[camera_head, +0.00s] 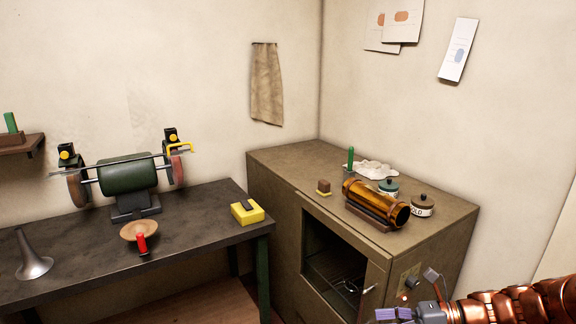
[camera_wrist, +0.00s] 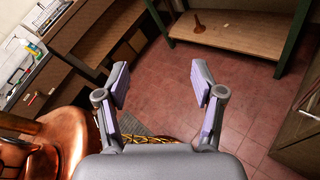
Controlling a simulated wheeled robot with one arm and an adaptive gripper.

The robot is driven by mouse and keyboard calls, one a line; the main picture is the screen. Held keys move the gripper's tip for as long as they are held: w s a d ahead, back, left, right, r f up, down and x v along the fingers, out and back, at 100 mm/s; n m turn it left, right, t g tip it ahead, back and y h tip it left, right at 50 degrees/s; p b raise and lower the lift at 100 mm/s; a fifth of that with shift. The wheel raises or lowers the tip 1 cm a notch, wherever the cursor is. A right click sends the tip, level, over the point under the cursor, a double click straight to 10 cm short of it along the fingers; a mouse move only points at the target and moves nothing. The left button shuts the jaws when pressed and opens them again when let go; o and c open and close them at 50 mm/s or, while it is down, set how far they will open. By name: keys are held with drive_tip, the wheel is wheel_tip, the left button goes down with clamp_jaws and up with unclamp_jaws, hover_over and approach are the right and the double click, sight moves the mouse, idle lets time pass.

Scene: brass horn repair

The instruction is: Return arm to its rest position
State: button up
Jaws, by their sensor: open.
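My gripper (camera_head: 412,294) shows at the lower right in the head view, in front of the brown cabinet (camera_head: 290,250). Its two pads are parted with nothing between them. In the wrist view my gripper (camera_wrist: 160,88) is open and empty, and its fingers stand over the red tiled floor (camera_wrist: 170,75). My copper-coloured arm comes in from the right edge in the head view.
The cabinet has an open front compartment (camera_head: 335,258). On its top are a brass cylinder (camera_head: 375,202), jars (camera_head: 422,205) and a white cloth (camera_head: 375,170). A dark bench (camera_head: 190,225) holds a green grinder (camera_head: 127,175), a bowl and a yellow box (camera_head: 247,213).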

drive_tip(key=s+a+r+n+g+h, duration=0.3)
drive_tip(key=s+a+n+g+h, duration=0.3)
drive_tip(key=s+a+n, duration=0.6)
drive_tip(key=s+d+n+h, duration=0.4)
drive_tip(key=s+n, duration=0.2)
drive_tip(key=s, duration=0.1)
drive_tip(key=s+d+r+n+t+h, duration=0.1)
drive_tip(key=s+d+n+h, duration=0.3)
drive_tip(key=s+n, duration=0.3)
drive_tip(key=shift+s+d+h, duration=0.4)
drive_tip(key=shift+s, duration=0.25)
